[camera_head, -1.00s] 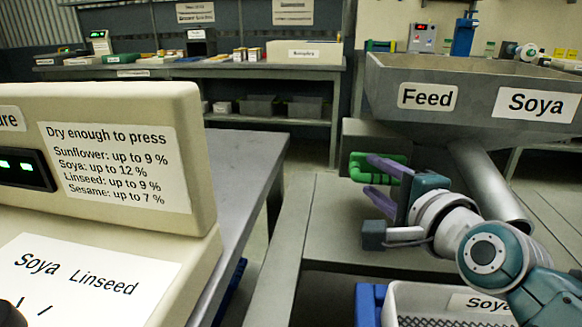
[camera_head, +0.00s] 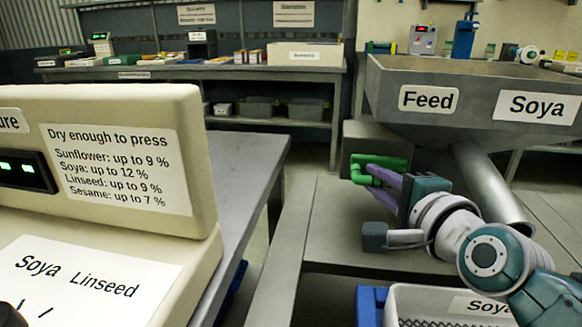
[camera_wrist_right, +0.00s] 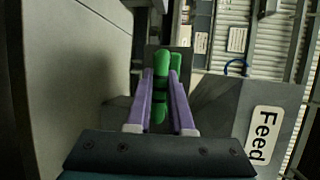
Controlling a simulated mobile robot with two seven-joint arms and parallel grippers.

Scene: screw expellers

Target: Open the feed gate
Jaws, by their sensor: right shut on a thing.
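The feed gate's green handle (camera_head: 372,168) sits on the near left side of a grey block (camera_head: 372,137) under the hopper marked Feed and Soya (camera_head: 472,97). My right gripper (camera_head: 377,183) is shut on the green handle, its purple fingers on either side of the bar. In the right wrist view the green handle (camera_wrist_right: 161,88) stands between the two purple fingers (camera_wrist_right: 161,100). The gate plate itself is hidden.
A moisture meter (camera_head: 118,160) with a limits label stands at the left. A white crate marked Soya (camera_head: 440,300) and a blue bin (camera_head: 369,302) sit low at the front right. A grey chute (camera_head: 490,185) slopes down behind my right arm. A shelf bench (camera_head: 200,72) stands at the back.

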